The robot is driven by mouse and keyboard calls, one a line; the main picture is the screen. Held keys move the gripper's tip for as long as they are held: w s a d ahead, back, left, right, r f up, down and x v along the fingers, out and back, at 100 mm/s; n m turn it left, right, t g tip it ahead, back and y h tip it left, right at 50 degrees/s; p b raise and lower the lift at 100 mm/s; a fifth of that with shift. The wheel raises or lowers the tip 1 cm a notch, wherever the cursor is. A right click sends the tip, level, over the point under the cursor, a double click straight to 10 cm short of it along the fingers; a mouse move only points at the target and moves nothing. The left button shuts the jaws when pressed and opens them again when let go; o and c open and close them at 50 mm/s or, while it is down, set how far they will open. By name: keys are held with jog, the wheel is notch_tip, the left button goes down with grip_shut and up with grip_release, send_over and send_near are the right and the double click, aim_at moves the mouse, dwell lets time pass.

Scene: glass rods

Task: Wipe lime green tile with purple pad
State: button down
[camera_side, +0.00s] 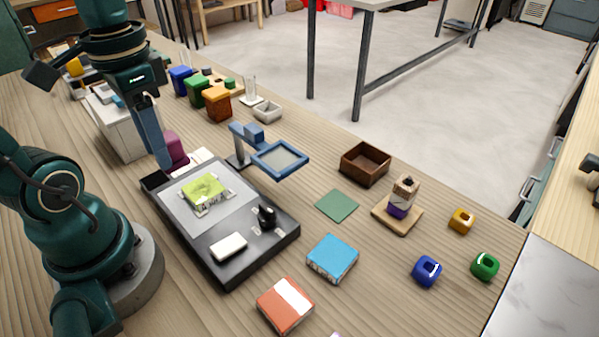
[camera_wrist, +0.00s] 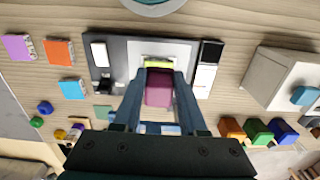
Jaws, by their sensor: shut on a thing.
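The lime green tile (camera_side: 204,190) lies in a clear holder on the grey sheet of the black tray (camera_side: 226,268). In the wrist view, a strip of the tile (camera_wrist: 159,65) shows just beyond the pad. My gripper (camera_side: 165,155) points down near the tray's far end and is shut on the purple pad (camera_side: 175,147). The wrist view shows the pad (camera_wrist: 159,92) between both fingers of my gripper (camera_wrist: 161,76). The pad is held up, apart from the tile in the side view. Its underside is hidden.
The tray also carries a white block (camera_side: 228,246) and a black clip-like part (camera_side: 266,217). A blue framed stand (camera_side: 280,158) rises close to the tray's right side. Blue (camera_side: 332,258) and orange (camera_side: 286,304) tiles lie in front. A white cabinet (camera_side: 118,125) stands behind.

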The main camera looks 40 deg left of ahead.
jog(key=shift+f, duration=3.5)
jog(key=shift+w+f, duration=0.15)
jog(key=shift+w, duration=1.25)
jog(key=shift+w+f, duration=0.15)
jog(key=shift+w, duration=1.55)
jog(key=shift+s, duration=3)
jog(key=shift+s+r, duration=0.1)
jog(key=shift+r, duration=4)
